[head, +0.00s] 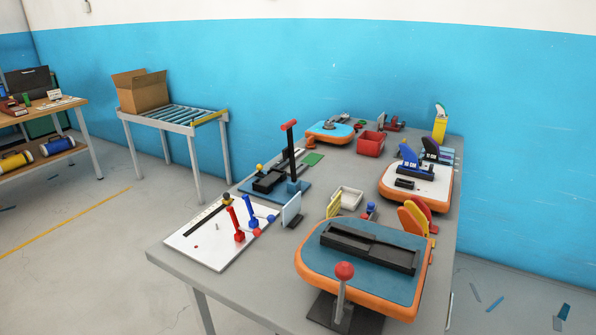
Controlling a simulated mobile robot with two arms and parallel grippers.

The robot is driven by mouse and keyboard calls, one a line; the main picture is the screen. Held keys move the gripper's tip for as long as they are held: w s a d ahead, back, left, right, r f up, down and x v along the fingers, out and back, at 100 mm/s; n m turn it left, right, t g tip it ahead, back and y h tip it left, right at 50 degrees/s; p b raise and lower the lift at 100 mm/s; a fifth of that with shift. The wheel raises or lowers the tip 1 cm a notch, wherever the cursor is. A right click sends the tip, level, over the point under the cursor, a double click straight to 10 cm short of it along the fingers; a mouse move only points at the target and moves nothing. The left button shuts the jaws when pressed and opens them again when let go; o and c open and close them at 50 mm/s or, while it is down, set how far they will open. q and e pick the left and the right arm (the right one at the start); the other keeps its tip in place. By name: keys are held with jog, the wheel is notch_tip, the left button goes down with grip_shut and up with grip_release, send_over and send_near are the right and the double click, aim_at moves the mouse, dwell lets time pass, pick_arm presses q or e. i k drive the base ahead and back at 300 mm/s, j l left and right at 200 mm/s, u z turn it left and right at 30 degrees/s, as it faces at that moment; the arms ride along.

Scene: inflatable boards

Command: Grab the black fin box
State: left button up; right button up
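A long black slotted box (368,247) lies on the blue top of the nearest orange-edged board (318,262), at the front right of the grey table. Neither of my grippers shows in the head view.
On the grey table (178,252), a red-knobbed lever (344,272) stands at the near board's front edge. Floor at left is mostly clear.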

aim_at(282, 164)
jog(key=i+j+u, duration=0.45)
jog(key=j, duration=0.2)
jog(key=i+j+u, duration=0.4)
jog(key=j, duration=0.15)
jog(key=i+j+u, duration=0.65)
jog(key=i+u, duration=0.25)
jog(key=i+z, duration=0.3)
jog(key=i, duration=0.2)
jog(key=i+j+z, duration=0.15)
jog(key=i+z, duration=0.15)
jog(key=i, duration=0.15)
jog(key=i+l+z, duration=0.25)
jog(key=z, duration=0.25)
jog(key=i+z, duration=0.7)
jog(key=z, duration=0.25)
jog(key=i+j+z, duration=0.1)
jog(key=i+z, duration=0.25)
jog(key=z, duration=0.15)
jog(key=i+j+z, duration=0.25)
jog(key=z, duration=0.25)
